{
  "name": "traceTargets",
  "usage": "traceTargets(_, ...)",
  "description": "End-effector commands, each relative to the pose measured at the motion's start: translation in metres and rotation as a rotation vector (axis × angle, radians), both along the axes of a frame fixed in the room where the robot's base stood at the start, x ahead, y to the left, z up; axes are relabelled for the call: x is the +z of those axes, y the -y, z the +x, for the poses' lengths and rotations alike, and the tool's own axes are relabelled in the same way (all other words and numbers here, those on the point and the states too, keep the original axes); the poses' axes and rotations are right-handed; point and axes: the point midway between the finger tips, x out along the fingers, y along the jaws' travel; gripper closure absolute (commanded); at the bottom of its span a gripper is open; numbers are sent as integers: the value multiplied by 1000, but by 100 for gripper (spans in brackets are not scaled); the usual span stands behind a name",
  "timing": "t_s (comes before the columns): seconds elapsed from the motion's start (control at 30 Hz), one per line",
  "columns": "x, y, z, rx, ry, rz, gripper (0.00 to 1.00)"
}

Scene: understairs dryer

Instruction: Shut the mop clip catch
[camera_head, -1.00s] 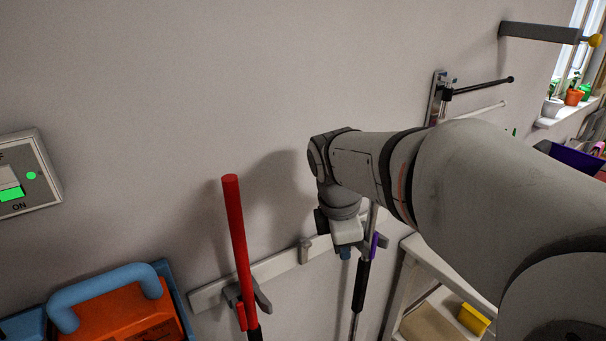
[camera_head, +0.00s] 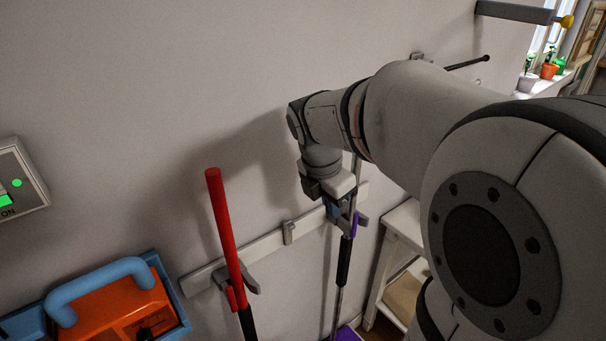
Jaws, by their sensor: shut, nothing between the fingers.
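A pale rail (camera_head: 262,249) on the wall carries grey clips. Its right clip (camera_head: 361,219) is around a pole with a black grip (camera_head: 344,260), and a small purple catch (camera_head: 355,220) shows there. Its left clip (camera_head: 252,285) is at a red pole (camera_head: 224,220), with a small red catch (camera_head: 232,299). I cannot tell for certain which pole is the mop. My gripper (camera_head: 333,207) is shut and empty, pointing down just left of and slightly above the purple catch. Whether it touches the clip or pole is unclear. My wrist partly hides the right clip; the catch's exact position is unclear.
An empty grey clip (camera_head: 289,232) sits mid-rail. An orange box with a blue handle (camera_head: 100,282) is lower left. A pale shelf unit (camera_head: 398,231) stands close to the right of the pole.

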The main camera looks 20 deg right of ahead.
Motion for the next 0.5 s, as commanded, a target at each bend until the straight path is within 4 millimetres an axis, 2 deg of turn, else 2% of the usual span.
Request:
traceTargets(0.1, -28, 6, 1, -3, -6, 1, 100)
traceTargets(0.33, -74, 17, 5, -1, -5, 0, 100)
traceTargets(0.5, -69, 42, 15, -3, 0, 0, 100)
